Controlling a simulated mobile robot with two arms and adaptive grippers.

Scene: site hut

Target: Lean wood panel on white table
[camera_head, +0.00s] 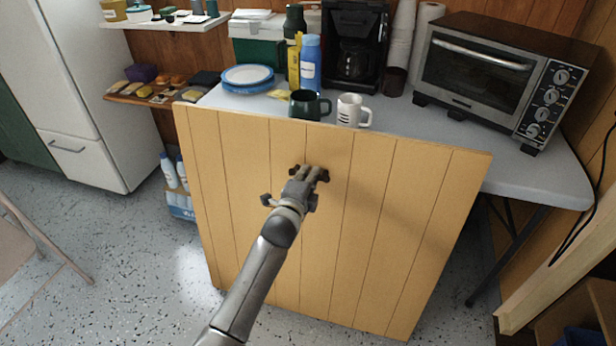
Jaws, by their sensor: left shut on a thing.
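The wood panel (385,215) is a large tan board with vertical grooves. It stands upright in front of the white table (560,185), its top edge along the table's front edge and its bottom near the floor. I cannot tell whether the panel touches the table. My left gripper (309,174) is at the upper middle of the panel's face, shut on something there. The held part is hidden behind the fingers, likely a handle on the panel. My right gripper is not in view.
On the table are a toaster oven (490,70), a coffee maker (354,50), a dark mug (305,105), a white mug (352,111), and plates (248,76), the mugs close behind the panel's top edge. A white fridge (90,90) stands left. Speckled floor (120,255) is free at left.

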